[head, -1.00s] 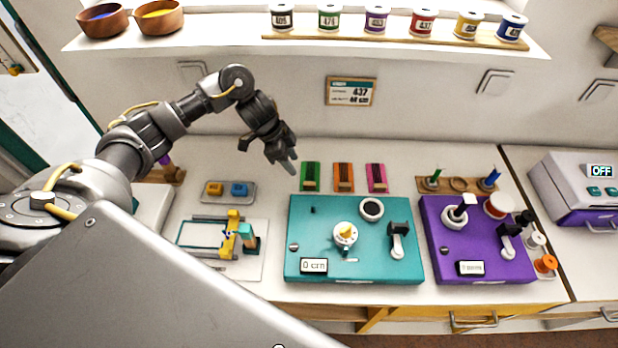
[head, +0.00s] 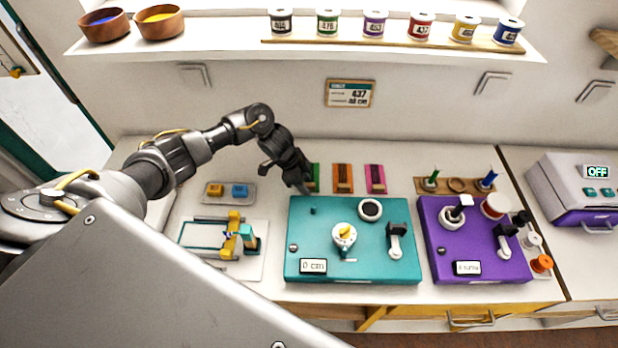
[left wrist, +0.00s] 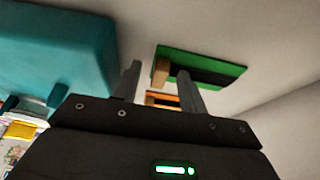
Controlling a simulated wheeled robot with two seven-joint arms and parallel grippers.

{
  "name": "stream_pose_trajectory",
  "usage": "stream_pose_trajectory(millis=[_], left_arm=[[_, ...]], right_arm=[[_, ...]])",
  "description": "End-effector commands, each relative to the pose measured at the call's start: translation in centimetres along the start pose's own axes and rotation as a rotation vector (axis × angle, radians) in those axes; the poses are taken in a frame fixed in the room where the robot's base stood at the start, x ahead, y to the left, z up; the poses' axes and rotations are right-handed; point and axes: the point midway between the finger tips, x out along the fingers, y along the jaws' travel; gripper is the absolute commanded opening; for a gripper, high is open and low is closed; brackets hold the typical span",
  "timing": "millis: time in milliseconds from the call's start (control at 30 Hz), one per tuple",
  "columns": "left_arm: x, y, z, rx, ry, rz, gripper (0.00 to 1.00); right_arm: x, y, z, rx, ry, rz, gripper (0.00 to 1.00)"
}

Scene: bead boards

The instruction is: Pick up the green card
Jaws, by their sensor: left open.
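The green card (head: 316,172) lies on the counter behind the teal board, leftmost of three cards in a row. In the head view my left gripper (head: 303,187) is just left of it and covers part of it. In the left wrist view the green card (left wrist: 185,54), with a dark band and a wooden end, shows beyond the fingertips. My left gripper (left wrist: 158,78) is open, with nothing between its fingers. One finger overlaps the card's edge in that view; I cannot tell whether it touches. My right gripper is not in view.
An orange card (head: 343,172) and a pink card (head: 375,172) lie to the right of the green one. The teal board (head: 320,235) is close in front, with the purple board (head: 445,255) beside it. The counter left of the cards is mostly clear.

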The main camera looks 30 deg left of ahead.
Motion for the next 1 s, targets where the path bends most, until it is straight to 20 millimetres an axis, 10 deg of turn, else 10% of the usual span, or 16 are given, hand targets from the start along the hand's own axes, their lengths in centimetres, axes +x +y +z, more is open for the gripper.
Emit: stream_pose_trajectory(millis=[167, 500, 1000], left_arm=[[0.0, 0.0, 0.0, 0.0, 0.0, -0.001, 0.42], [0.0, 0.0, 0.0, 0.0, 0.001, -0.001, 0.0], [-1.3, -0.2, -0.6, 0.001, 0.003, -0.004, 0.0]], right_arm=[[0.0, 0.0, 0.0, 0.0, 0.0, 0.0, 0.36], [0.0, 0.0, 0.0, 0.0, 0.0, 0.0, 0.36], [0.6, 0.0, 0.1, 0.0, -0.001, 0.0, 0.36]])
